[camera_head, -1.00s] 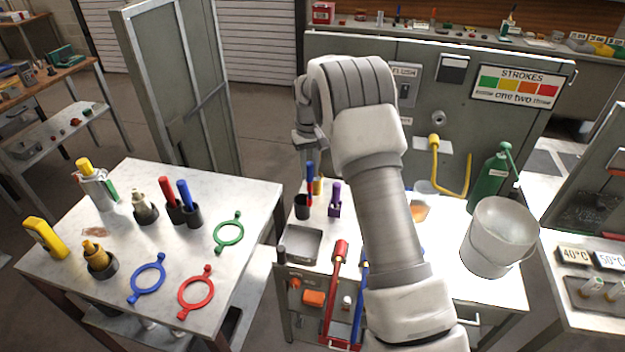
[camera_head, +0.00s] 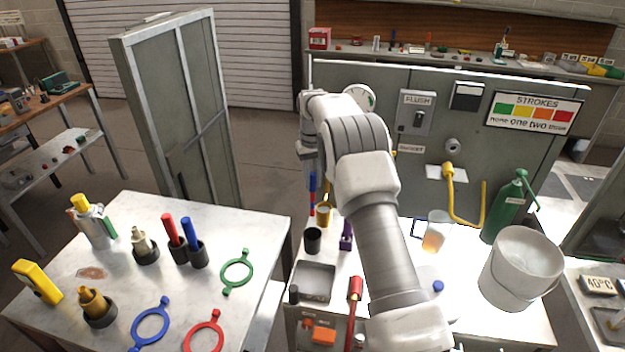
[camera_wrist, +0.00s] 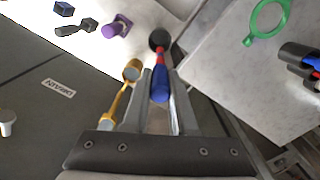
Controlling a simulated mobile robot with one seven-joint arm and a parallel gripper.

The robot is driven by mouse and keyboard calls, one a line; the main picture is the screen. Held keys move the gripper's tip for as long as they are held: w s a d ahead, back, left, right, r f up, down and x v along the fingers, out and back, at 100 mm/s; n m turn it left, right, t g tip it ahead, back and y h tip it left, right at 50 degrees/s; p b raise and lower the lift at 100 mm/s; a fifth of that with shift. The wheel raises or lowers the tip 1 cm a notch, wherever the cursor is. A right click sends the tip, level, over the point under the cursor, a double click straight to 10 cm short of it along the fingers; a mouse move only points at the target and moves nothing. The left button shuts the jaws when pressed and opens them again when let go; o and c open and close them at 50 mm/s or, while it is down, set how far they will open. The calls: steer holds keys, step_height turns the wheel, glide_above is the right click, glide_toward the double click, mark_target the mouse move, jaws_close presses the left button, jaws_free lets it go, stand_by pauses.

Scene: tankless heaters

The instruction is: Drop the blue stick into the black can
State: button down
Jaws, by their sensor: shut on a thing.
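My gripper (camera_head: 312,172) is shut on the blue stick (camera_head: 312,188), which has a red part toward its lower end. The stick hangs roughly upright, with its lower end above and apart from the black can in the head view. The small open black can (camera_head: 313,240) stands on the bench near its left edge. In the wrist view the blue stick (camera_wrist: 160,88) lies between the fingers (camera_wrist: 160,85), and its red end points at the black can (camera_wrist: 159,40), overlapping it in the picture. The exact gap cannot be told.
A grey tray (camera_head: 314,281) lies in front. The left table (camera_head: 200,300) holds red and blue sticks in black cups. A tall panel (camera_head: 440,110) rises behind the bench.

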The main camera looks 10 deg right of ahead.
mark_target(312, 215)
step_height(312, 215, down, 14)
steer(key=b, duration=0.9)
steer(key=shift+f, duration=0.15)
steer(key=c, duration=0.6)
jaws_free()
steer(key=shift+c, duration=0.2)
